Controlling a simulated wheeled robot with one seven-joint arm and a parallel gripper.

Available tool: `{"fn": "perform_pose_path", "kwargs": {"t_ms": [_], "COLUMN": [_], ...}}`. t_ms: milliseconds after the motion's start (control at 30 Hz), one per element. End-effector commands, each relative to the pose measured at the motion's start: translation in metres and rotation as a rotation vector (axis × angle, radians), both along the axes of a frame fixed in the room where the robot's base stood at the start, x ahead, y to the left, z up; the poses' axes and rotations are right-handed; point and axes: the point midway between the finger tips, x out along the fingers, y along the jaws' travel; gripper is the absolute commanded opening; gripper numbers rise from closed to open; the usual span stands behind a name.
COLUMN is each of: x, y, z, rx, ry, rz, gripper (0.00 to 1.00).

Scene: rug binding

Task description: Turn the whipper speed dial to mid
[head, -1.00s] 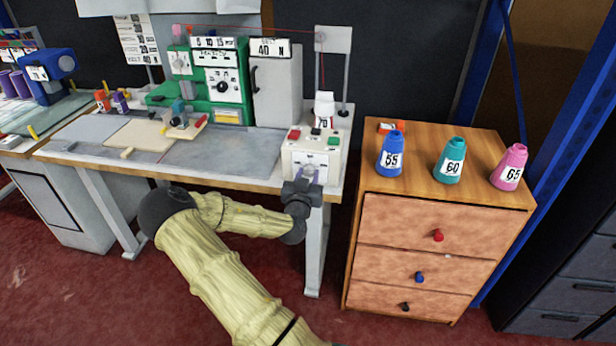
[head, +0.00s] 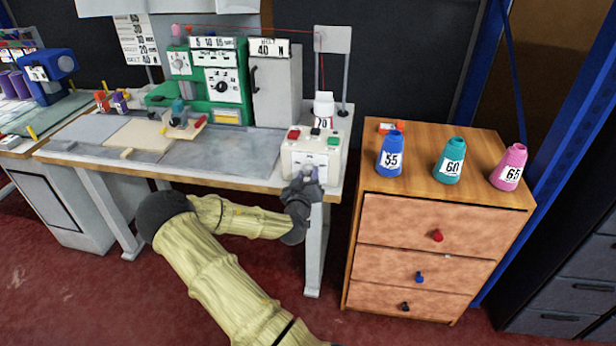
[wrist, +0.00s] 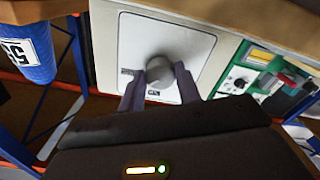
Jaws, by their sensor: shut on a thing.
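The whipper speed dial, a grey round knob (wrist: 158,70), sits on a white panel on the front of the white control box (head: 299,158). In the wrist view my gripper (wrist: 159,87) has one finger on each side of the knob and is shut on it. In the head view my gripper (head: 306,180) is at the front of the control box, and it hides most of the dial there. The marks on the panel are too small and too covered for me to read the setting.
A red button (head: 294,134) and a green button (head: 333,141) are on top of the control box. A white cone marked 70 (head: 323,106) stands behind them. A wooden drawer unit (head: 440,220) with several cones stands at the right. The green machine (head: 200,88) is at the left.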

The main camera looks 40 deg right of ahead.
Motion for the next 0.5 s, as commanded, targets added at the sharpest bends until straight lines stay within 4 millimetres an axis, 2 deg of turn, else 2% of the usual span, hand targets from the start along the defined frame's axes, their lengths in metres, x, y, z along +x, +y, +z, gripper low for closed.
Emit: {"fn": "perform_pose_path", "kwargs": {"t_ms": [500], "x": [0.0005], "y": [0.0014], "z": [-0.0010], "rx": [-0.315], "ry": [0.374], "rz": [0.005], "gripper": [0.11]}}
